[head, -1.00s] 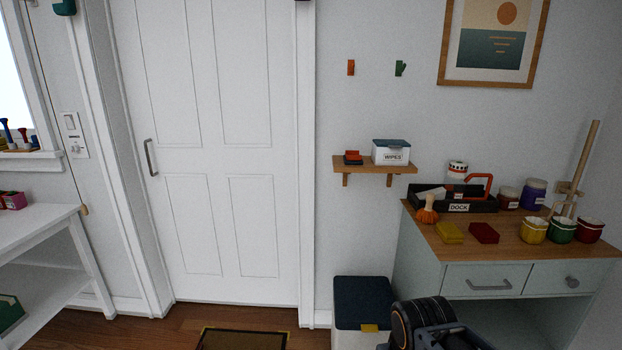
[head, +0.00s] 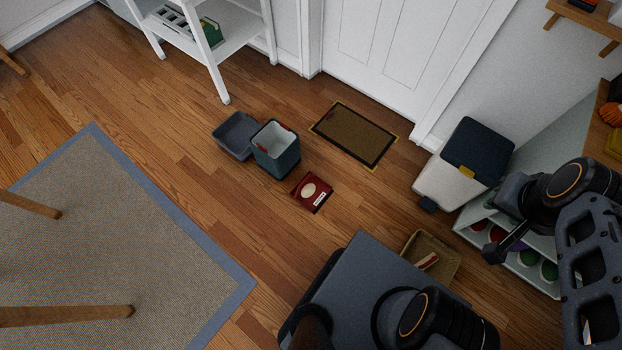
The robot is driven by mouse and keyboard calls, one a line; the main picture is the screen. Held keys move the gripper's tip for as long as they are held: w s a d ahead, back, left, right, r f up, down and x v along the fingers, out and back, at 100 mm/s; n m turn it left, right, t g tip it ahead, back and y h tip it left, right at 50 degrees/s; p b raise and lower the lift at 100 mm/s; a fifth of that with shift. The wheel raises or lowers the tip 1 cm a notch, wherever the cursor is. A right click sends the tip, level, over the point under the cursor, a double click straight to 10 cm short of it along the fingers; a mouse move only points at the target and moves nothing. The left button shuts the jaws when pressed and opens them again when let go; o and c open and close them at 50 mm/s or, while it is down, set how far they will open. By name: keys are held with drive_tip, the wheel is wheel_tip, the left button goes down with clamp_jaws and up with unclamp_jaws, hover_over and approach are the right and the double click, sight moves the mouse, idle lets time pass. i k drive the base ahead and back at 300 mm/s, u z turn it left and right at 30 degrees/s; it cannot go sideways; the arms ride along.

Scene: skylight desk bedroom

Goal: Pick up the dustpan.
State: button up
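I cannot tell for certain which thing is the dustpan. A small flat dark red item (head: 312,192) with a pale oval and a white label lies on the wood floor near the middle of the head view. A shallow grey open tray (head: 235,135) lies to its upper left, beside a dark bin. My gripper (head: 494,252) seems to be the dark end of my arm at the right, well apart from both and above the floor near the shelves. Its fingers are too dark and edge-on to read, and no held object shows.
An open grey bin (head: 276,150) stands just behind the red item. A doormat (head: 353,136) lies before the door. A white lidded bin (head: 462,165) and a tan tray (head: 447,259) are to the right. A blue-edged rug (head: 150,240) with wooden legs covers the left floor.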

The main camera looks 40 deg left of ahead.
sight(312, 192)
drive_tip(key=k, duration=0.35)
drive_tip(key=u, duration=2.75)
drive_tip(key=k, duration=0.8)
drive_tip(key=z, duration=1)
drive_tip(key=i, duration=1)
drive_tip(key=k, duration=0.6)
drive_tip(key=u, duration=0.4)
drive_tip(key=i, duration=1.1)
drive_tip(key=z, duration=0.2)
